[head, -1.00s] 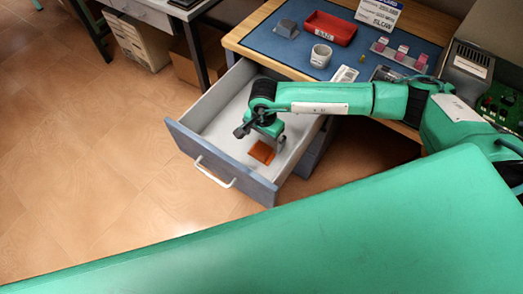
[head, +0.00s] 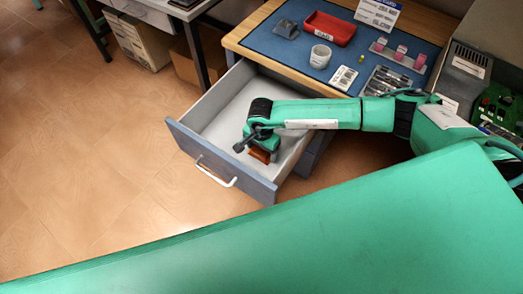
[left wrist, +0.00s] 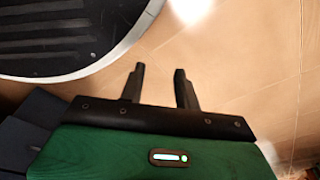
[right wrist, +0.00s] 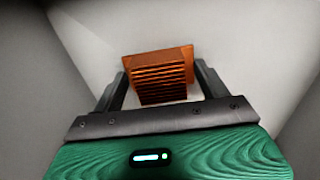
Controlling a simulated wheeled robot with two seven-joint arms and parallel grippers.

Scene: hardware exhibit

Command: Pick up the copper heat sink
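The copper heat sink (right wrist: 160,74) lies on the floor of the open drawer (head: 228,103), finned side facing the right wrist camera. In the head view, the heat sink (head: 260,155) is partly covered by my right gripper (head: 262,150). In the right wrist view, the fingers of my right gripper (right wrist: 160,88) are spread wide, one on each side of the heat sink, with narrow gaps between. My left gripper (left wrist: 160,84) is open and empty, away from the drawer, above the brown floor.
The drawer walls stand close around my right gripper. Above the drawer, the workbench with a blue mat (head: 296,47) holds a red tray (head: 329,28), a white cup (head: 320,56) and a grey block (head: 286,29). A cardboard box (head: 186,66) stands on the floor beyond.

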